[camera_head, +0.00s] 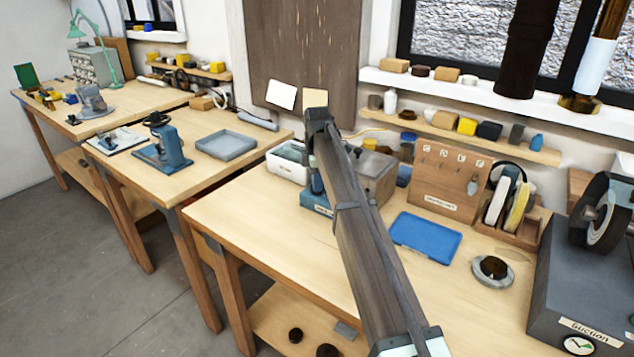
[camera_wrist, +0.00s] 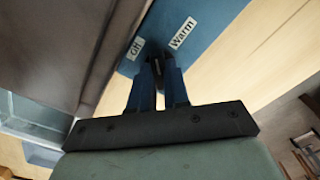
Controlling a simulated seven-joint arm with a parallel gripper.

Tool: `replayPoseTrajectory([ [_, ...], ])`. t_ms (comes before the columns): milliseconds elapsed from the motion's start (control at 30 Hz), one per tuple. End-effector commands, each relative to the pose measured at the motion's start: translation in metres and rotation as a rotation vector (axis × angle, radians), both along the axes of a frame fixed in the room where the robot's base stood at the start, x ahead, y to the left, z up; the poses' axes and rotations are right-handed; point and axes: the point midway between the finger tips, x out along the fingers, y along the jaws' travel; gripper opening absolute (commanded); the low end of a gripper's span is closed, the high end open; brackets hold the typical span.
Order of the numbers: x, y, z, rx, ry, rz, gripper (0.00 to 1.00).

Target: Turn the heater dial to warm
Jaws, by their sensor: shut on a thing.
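The heater's blue panel (camera_wrist: 205,14) fills the top of the wrist view, with an "Off" label (camera_wrist: 135,47) on the left and a "Warm" label (camera_wrist: 182,33) on the right. My gripper (camera_wrist: 158,72) is shut on the small dark dial (camera_wrist: 156,65) between and just below these labels. The fingers cover most of the dial, so I cannot tell which label it points to. In the head view, a blue base with a white label (camera_head: 318,210) shows on the bench behind my arm. My arm mostly hides the gripper and the dial there.
A white bin (camera_head: 287,168) stands left of the blue base and a grey metal box (camera_head: 378,182) right of it. The bench front left is clear.

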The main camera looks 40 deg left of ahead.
Motion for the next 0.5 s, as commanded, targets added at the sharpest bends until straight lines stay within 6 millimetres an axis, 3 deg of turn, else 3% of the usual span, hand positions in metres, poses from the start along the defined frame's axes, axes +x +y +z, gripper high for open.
replayPoseTrajectory([
  [500, 0.0001, -0.0002, 0.0001, 0.000, 0.000, -0.478, 0.00],
])
